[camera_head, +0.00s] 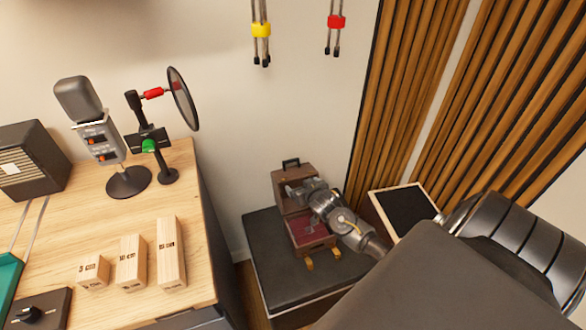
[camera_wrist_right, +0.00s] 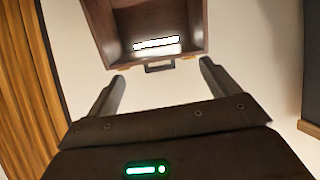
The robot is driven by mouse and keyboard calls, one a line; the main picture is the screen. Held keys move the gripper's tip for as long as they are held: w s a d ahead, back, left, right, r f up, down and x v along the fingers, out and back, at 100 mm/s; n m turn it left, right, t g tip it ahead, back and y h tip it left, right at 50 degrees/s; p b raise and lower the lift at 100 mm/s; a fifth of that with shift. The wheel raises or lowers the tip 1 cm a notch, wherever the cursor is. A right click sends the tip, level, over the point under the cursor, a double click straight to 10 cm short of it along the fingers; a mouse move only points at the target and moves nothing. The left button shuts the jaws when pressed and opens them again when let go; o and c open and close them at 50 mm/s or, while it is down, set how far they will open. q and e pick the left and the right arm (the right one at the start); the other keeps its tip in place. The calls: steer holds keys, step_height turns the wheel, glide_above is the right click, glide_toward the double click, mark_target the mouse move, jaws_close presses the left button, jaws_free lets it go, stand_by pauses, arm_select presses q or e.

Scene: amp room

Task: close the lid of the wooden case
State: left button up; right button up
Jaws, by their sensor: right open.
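The wooden case (camera_head: 311,238) is small and brown, with a reddish lining. It stands open on a dark-topped stand. Its lid (camera_head: 284,176) is raised, with a dark handle (camera_head: 291,163) on its upper edge. My right gripper (camera_head: 298,189) is in front of the lid and above the case's base, partly covering both. In the right wrist view, my right gripper (camera_wrist_right: 162,70) has its fingers spread with nothing between them. The lid (camera_wrist_right: 112,30) and its handle (camera_wrist_right: 159,66) show beyond the fingertips; I cannot tell whether they touch. My left gripper is not in view.
The dark-topped stand (camera_head: 264,262) has bare room left of the case. A wooden desk (camera_head: 50,215) at left holds a microphone (camera_head: 100,145), a pop filter (camera_head: 183,100) and wooden blocks (camera_head: 131,263). A dark framed panel (camera_head: 405,208) is right of the case.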

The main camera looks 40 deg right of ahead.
mark_target(291, 161)
step_height(291, 161, up, 4)
steer(key=w+d+t, duration=0.1)
steer(key=w+d, duration=0.1)
steer(key=shift+m, duration=0.3)
steer(key=b+x, duration=0.1)
steer(key=x, duration=0.9)
steer(key=shift+w+d+f+b, duration=0.2)
steer(key=shift+w+b, duration=0.1)
steer(key=shift+w, duration=0.2)
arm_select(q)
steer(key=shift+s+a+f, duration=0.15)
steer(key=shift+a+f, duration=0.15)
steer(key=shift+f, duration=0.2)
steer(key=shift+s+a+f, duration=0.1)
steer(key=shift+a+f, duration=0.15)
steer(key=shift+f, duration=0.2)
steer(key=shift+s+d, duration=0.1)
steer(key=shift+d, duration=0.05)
arm_select(e)
steer(key=shift+c, duration=0.5)
